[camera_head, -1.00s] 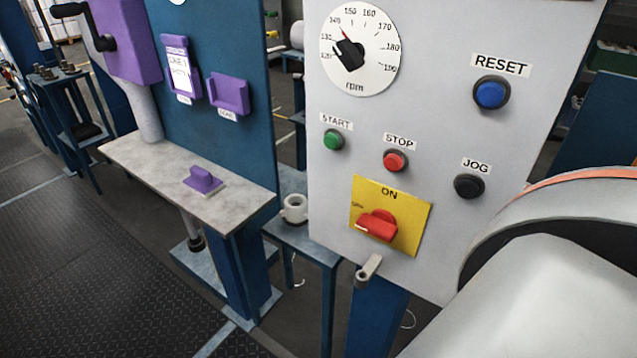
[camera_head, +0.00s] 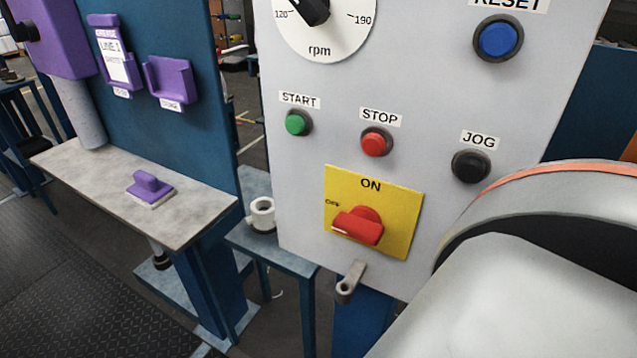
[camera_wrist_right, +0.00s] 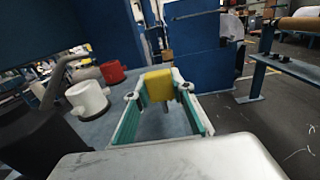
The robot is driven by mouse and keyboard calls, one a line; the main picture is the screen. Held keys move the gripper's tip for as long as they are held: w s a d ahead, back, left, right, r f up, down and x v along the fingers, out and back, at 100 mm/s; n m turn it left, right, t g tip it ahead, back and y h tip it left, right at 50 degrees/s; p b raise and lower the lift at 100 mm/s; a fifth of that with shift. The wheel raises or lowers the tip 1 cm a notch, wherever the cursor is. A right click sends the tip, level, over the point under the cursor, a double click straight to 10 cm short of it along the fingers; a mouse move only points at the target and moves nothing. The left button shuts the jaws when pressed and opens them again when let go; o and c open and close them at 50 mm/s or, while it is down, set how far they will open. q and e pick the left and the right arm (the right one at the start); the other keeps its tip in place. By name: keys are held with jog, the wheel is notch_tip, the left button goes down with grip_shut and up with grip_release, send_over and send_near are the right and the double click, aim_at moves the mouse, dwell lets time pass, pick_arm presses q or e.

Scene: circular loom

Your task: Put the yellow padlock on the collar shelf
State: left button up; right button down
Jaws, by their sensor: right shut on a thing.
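The yellow padlock (camera_wrist_right: 159,84) is between the fingertips of my right gripper (camera_wrist_right: 158,88) in the right wrist view, its thin shackle hanging below. The gripper is shut on it, with green-lined fingers on both sides. The collar shelf looks to be the blue-grey surface (camera_wrist_right: 108,131) below and left of the padlock; the padlock appears held above or near it, and contact cannot be told. In the head view the shelf (camera_head: 291,259) stands low behind the grey panel. My left gripper is in neither view, and the head view does not show the right one.
A white collar (camera_wrist_right: 87,98) and a red collar (camera_wrist_right: 112,72) sit on the shelf, left of the gripper. The grey control panel (camera_head: 300,180) has a red switch (camera_head: 358,226) and a lever (camera_head: 349,283) at its lower edge. A purple-handled block (camera_head: 150,187) rests on the left ledge.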

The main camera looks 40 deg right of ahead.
jog(key=shift+w+d+f, duration=0.1)
jog(key=shift+d+f, duration=0.05)
jog(key=shift+f, duration=0.75)
jog(key=shift+r, duration=0.15)
jog(key=c, duration=1.7)
grip_release()
jog(key=v, duration=1.2)
jog(key=shift+r, duration=0.1)
